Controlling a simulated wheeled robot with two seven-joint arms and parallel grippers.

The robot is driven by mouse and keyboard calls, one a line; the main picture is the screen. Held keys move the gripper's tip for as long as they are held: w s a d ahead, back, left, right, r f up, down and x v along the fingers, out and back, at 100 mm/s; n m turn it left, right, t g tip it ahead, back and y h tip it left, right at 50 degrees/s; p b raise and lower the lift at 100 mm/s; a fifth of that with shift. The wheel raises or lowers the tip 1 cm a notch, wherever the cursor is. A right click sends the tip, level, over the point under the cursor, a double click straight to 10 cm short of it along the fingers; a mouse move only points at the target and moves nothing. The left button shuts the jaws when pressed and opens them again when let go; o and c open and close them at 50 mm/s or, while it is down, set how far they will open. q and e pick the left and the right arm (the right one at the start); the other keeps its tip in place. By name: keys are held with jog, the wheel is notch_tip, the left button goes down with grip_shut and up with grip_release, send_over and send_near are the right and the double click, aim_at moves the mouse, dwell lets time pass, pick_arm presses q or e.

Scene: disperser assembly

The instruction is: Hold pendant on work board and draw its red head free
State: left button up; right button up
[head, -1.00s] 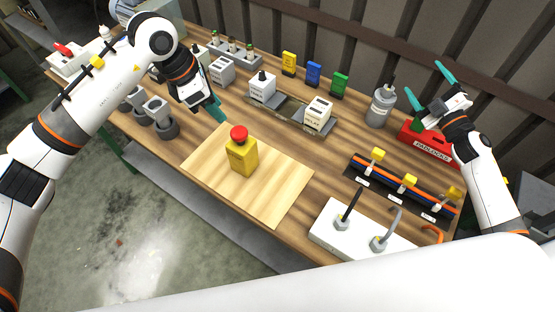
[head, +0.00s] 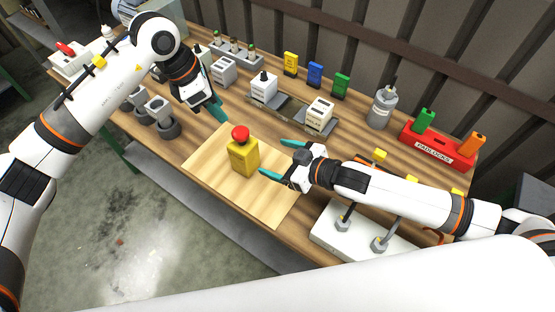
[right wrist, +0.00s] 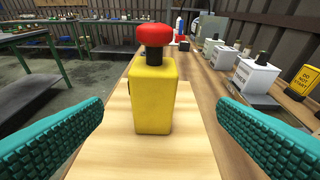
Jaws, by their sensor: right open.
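The yellow pendant (head: 243,158) stands upright on the pale wooden work board (head: 207,163), its red head (head: 240,132) on top. In the right wrist view the pendant (right wrist: 153,97) is centred ahead, with a dark neck below its red head (right wrist: 155,34). My right gripper (head: 276,159) is open, its teal fingers pointing at the pendant from the right. In the right wrist view the fingers lie either side of the pendant, apart from it. My left gripper (head: 219,113) is above and left of the pendant, not touching it; its jaw gap cannot be made out.
A red padlock rack (head: 437,146) stands at the right, with green and orange padlocks. White relay boxes (head: 319,113) and a grey bottle (head: 382,106) stand at the back. A white block with cable plugs (head: 330,232) lies under my right arm. The board's front is clear.

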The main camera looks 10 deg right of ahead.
aim_at(244, 152)
jog(key=x, duration=0.8)
jog(key=f+x, duration=0.1)
jog(key=x, duration=0.3)
jog(key=shift+s+a, duration=0.2)
jog(key=shift+s, duration=0.15)
jog(key=shift+c, duration=0.3)
jog(key=c, duration=1.3)
jog(key=shift+c, duration=0.2)
